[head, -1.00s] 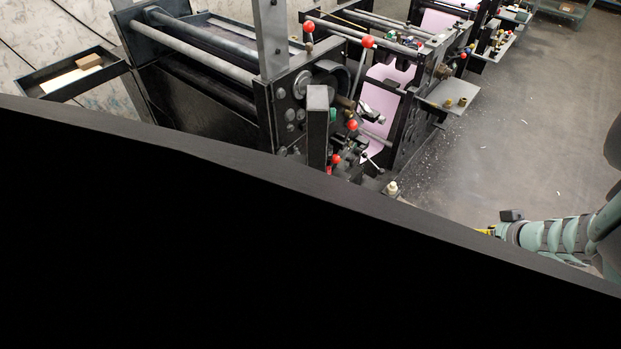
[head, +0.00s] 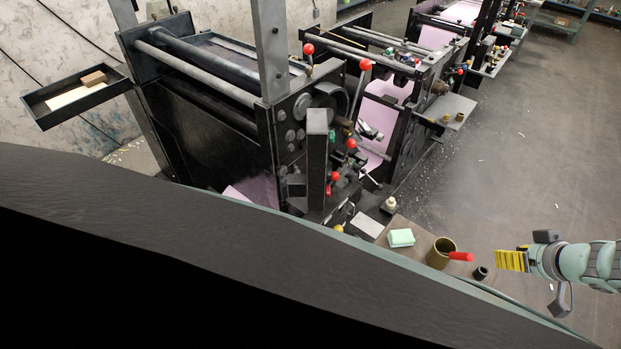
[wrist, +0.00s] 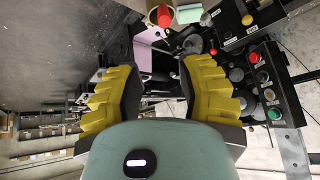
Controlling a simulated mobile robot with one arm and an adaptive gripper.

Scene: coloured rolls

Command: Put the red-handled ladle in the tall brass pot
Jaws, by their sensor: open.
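The tall brass pot (head: 437,259) stands upright on a brown worktop in the head view. A red handle (head: 461,256) juts out at its right side, roughly level; the rest of the ladle cannot be made out. In the wrist view the pot (wrist: 152,9) and the red handle (wrist: 164,19) show at the top edge, partly cut off. My gripper (head: 511,261) is to the right of the pot and handle, apart from both. In the wrist view its yellow-padded fingers (wrist: 157,65) are spread wide with nothing between them.
A green-and-white block (head: 401,238) lies left of the pot. A small dark cup (head: 480,272) stands right of it, near the handle. A printing machine (head: 300,130) with red-knobbed levers stands behind. Open floor (head: 540,150) lies at the right.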

